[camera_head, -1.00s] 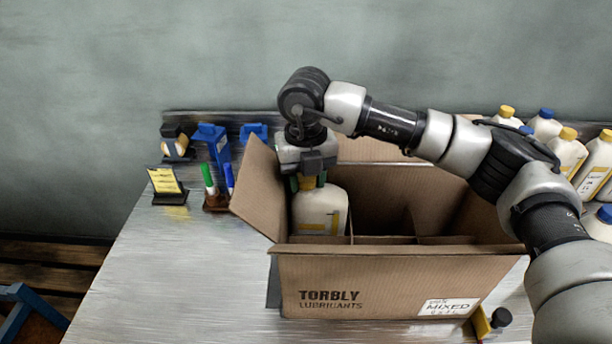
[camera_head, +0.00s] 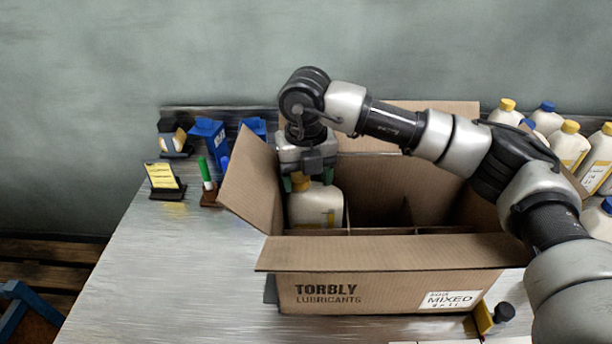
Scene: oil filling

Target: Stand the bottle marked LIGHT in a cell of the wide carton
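The wide carton (camera_head: 400,285), marked TORBLY LUBRICANTS, stands open on the bench with dividers inside. A white bottle with a yellow cap (camera_head: 300,182) and yellow-banded label (camera_head: 316,212) is upright in its left cell. Its wording is too small to read, and its lower part is hidden by the carton's front. My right gripper (camera_head: 307,180) points down over this bottle. Its green fingertips are open, one on each side of the cap with a gap. My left gripper is not in view.
Several white bottles with yellow or blue caps (camera_head: 570,145) stand at the right. The carton's flaps stick out at left (camera_head: 250,185) and front. Markers in a holder (camera_head: 207,180), a yellow card stand (camera_head: 163,180) and blue items (camera_head: 208,135) are at the back left. The front left bench is clear.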

